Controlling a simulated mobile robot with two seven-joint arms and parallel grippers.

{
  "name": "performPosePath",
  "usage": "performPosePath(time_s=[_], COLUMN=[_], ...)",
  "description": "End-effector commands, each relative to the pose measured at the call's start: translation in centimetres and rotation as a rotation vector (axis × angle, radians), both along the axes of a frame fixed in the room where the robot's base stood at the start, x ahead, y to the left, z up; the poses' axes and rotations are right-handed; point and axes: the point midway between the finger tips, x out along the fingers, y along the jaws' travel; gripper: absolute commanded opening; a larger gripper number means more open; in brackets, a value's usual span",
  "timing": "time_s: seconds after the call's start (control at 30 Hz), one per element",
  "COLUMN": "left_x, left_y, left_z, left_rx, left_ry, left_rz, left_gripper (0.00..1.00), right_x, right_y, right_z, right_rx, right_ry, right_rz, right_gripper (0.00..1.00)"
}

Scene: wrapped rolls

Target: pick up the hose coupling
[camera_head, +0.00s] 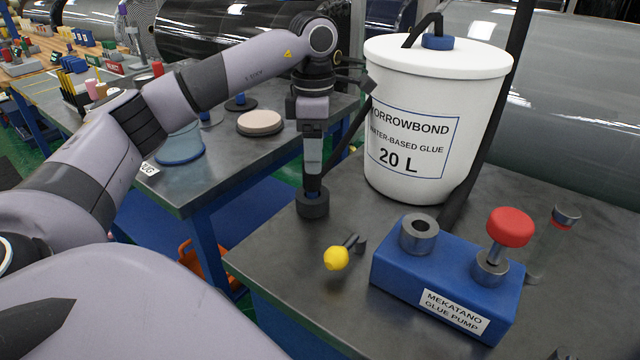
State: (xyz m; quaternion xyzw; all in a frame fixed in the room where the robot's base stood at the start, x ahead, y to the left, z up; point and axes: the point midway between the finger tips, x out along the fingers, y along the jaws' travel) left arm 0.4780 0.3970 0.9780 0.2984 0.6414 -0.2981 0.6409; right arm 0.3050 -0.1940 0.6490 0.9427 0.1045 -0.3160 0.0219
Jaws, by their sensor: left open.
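My right gripper is out of view.
The white glue drum (415,130) stands behind to the right. A blue glue pump (400,267) with a metal socket and red knob (509,227) is at the front. A yellow ball-ended part (336,258) lies between. Another table (215,180) is left.

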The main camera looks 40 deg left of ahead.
Motion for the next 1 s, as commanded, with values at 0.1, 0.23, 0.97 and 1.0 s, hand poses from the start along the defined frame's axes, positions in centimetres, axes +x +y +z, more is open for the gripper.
performPosePath(time_s=[0.1,0.23,0.97,1.0], left_x=[-0.1,-0.2,-0.3,-0.3], left_y=[0.1,0.2,0.2,0.2], left_z=[-1.3,-2.8,-6.7,-6.7], left_rx=[0.001,0.001,-0.001,-0.001], left_ry=[0.003,0.003,0.001,0.001], left_rz=[0.001,0.001,0.0,0.0], left_gripper=[0.67,0.67,0.1,0.1], right_x=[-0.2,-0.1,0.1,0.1], right_y=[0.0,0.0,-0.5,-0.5], right_z=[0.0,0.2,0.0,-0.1], right_rx=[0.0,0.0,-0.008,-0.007], right_ry=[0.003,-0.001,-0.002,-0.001], right_rz=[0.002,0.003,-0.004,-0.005], right_gripper=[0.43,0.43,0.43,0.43])
